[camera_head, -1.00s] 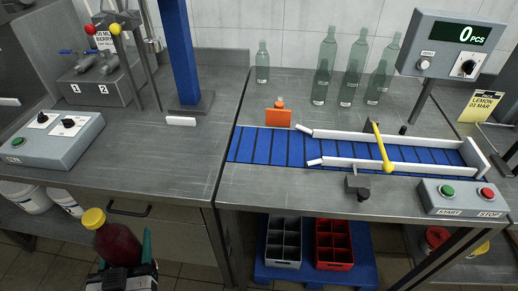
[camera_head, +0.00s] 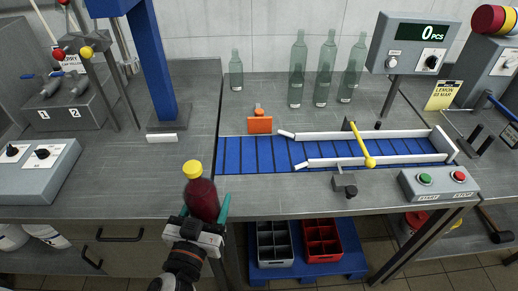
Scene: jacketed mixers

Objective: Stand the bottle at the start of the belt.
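A dark red bottle with a yellow cap (camera_head: 202,195) is upright in my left gripper (camera_head: 207,217), whose teal fingers are shut around its lower part. The bottle is in front of the table's front edge, to the left of and nearer than the belt's start. The blue belt (camera_head: 262,155) runs left to right on the steel table, and its left end is bare. An orange block (camera_head: 260,125) stands at the belt's far edge near that end. My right gripper is not in view.
White guide rails (camera_head: 380,160) and a yellow arm (camera_head: 362,147) lie over the belt's right part. Several clear green bottles (camera_head: 298,72) stand behind it. A START/STOP box (camera_head: 438,182) is at front right. A counter (camera_head: 412,45) reads 0 PCS.

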